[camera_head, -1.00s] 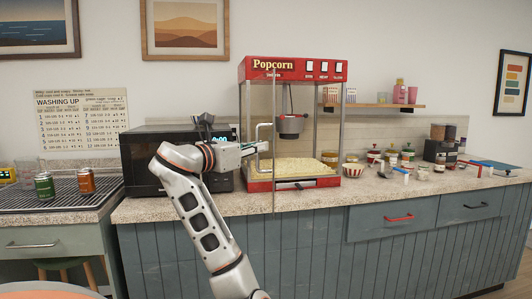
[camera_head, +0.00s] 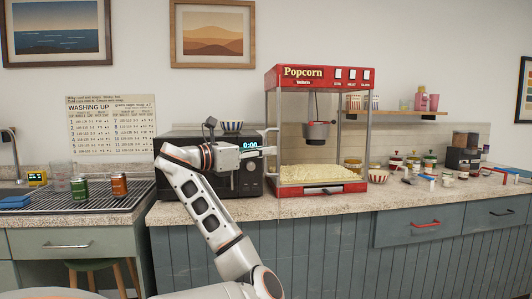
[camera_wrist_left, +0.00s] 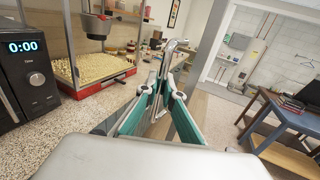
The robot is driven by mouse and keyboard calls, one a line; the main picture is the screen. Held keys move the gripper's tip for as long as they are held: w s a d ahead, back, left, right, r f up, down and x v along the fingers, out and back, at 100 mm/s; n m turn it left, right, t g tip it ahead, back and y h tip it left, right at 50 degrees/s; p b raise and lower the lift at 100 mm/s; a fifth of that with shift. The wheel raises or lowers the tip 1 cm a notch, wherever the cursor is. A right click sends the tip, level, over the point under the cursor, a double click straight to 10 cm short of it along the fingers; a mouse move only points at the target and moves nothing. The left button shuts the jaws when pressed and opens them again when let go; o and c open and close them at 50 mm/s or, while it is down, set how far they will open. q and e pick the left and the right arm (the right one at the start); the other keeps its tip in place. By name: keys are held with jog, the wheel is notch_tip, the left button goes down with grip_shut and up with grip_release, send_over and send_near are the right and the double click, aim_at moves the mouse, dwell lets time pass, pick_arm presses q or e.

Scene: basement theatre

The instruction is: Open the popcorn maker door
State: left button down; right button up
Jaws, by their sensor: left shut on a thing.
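The red popcorn maker (camera_head: 318,78) stands on the counter in the head view, with popcorn and a kettle inside. It also shows at the left of the wrist view (camera_wrist_left: 108,78). Its clear door is swung out from the front; the glass is hard to make out. My left gripper (camera_head: 258,150) is at the machine's left front, shut on the metal door handle (camera_head: 268,135). In the left wrist view the handle (camera_wrist_left: 170,58) runs up from between the teal finger pads of the gripper (camera_wrist_left: 160,100). My right gripper is out of view.
A black microwave (camera_head: 177,188) stands left of the popcorn maker, just behind my left arm. The counter edge (camera_head: 330,206) runs below. A blue table (camera_wrist_left: 283,118) stands farther right in the wrist view.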

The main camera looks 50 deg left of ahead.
pick_arm(q)
jog(key=shift+w+d+f, duration=0.1)
jog(key=shift+f, duration=0.05)
jog(key=c, duration=2.3)
grip_release()
jog(key=shift+o, duration=0.6)
jog(key=s, duration=1.2)
jog(key=shift+a, duration=0.4)
